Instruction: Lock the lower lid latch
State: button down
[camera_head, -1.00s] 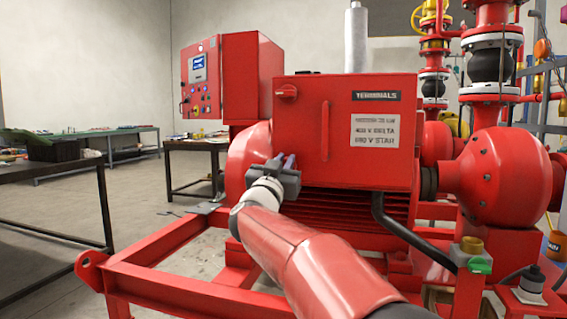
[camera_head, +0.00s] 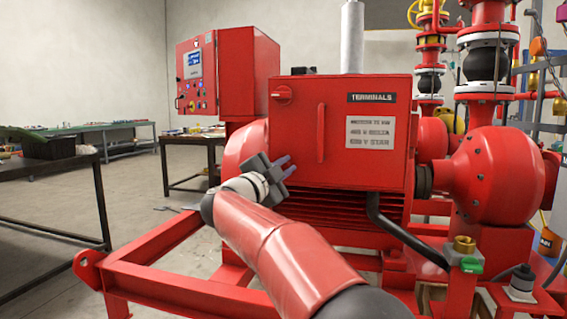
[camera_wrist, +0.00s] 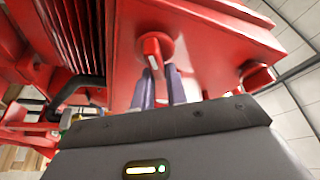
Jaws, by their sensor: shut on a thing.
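The red terminal box (camera_head: 345,150) is on the motor, its lid facing me. The upper latch (camera_head: 281,94) is a round red knob at the lid's upper left; it also shows at the right of the wrist view (camera_wrist: 256,77). The lower latch (camera_wrist: 153,48) is a round red knob with a pale-marked bar, at the fingertips in the wrist view. In the head view my gripper hides it. My gripper (camera_head: 286,167) is rolled, its two purple-grey fingers shut on the lower latch's bar. The fingers also show in the wrist view (camera_wrist: 161,80).
A red lid handle (camera_head: 321,133) stands right of the latches. Motor cooling fins (camera_head: 330,207) lie below the box. A black cable (camera_head: 400,232) runs down from the box. Red skid rails (camera_head: 170,245) surround my arm. A control cabinet (camera_head: 240,75) stands behind left.

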jog(key=m+g, duration=0.1)
jog(key=m, duration=0.1)
jog(key=m+g+p, duration=0.1)
jog(key=m, duration=0.2)
jog(key=shift+w+a+f, duration=0.1)
jog(key=shift+w+f, duration=0.05)
jog(key=shift+f, duration=0.25)
jog(key=shift+m+y+p, duration=0.35)
jog(key=shift+m+y, duration=0.05)
jog(key=shift+m, duration=0.3)
jog(key=c, duration=1.6)
grip_release()
jog(key=shift+o, duration=1)
jog(key=shift+w+a+f, duration=0.1)
jog(key=shift+a, duration=0.05)
jog(key=v, duration=0.7)
jog(key=shift+s+a+b, duration=0.25)
jog(key=shift+s+b, duration=0.05)
jog(key=shift+b, duration=0.1)
